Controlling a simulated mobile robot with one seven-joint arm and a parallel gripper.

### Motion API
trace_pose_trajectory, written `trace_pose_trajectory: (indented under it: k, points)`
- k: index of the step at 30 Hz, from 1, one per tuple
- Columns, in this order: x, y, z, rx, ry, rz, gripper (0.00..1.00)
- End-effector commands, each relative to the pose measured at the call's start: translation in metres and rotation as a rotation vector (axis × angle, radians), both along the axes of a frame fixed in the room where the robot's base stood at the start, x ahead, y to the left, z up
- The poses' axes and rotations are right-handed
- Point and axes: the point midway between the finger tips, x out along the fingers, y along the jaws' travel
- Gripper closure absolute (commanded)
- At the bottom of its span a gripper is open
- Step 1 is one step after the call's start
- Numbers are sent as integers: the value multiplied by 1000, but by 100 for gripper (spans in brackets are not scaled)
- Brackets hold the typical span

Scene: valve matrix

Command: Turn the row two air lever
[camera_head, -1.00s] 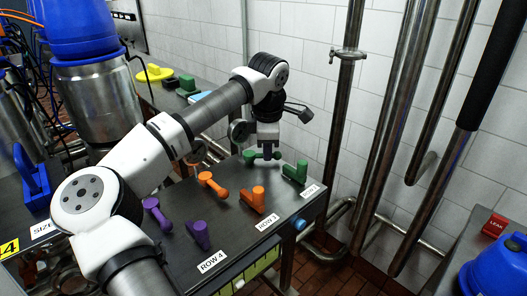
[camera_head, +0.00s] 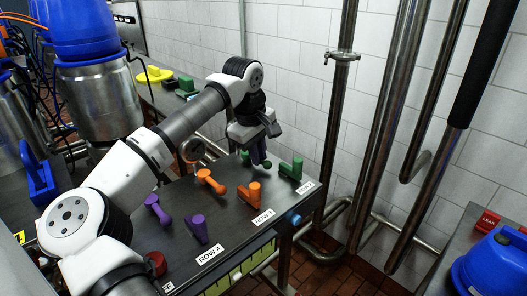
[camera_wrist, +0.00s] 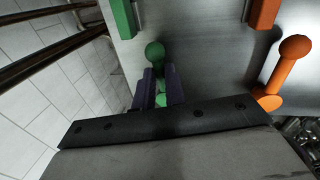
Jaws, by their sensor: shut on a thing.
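The green air lever (camera_head: 267,164) is in the row at the far right end of the dark panel in the head view. Its thick pivot end shows to the left of my gripper and its round knob just below and to the right. My gripper (camera_wrist: 158,88) is shut on the green lever's arm, with a dark finger on each side. The knob (camera_wrist: 155,53) sticks out beyond the fingertips in the wrist view. The fingers hide part of the lever. A green angled handle (camera_head: 291,169) stands beside it. The row label (camera_head: 305,188) is too small to read surely.
An orange lever (camera_head: 210,181) and orange handle (camera_head: 250,194) stand in the neighbouring row. A purple lever (camera_head: 157,209) and purple handle (camera_head: 197,229) are nearer, by the ROW 4 label (camera_head: 209,255). A tiled wall (camera_head: 300,85) and pipes (camera_head: 342,120) are right of the panel.

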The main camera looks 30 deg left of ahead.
Motion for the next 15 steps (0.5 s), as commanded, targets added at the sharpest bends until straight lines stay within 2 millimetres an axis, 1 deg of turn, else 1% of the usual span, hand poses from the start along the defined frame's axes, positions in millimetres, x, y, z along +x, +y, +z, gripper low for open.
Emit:
trace_pose_trajectory:
  k: [6, 15]
  points:
    - [-3, 1, 1, -1, -1, -78, 100]
    - [-5, 2, 1, 0, -1, -109, 100]
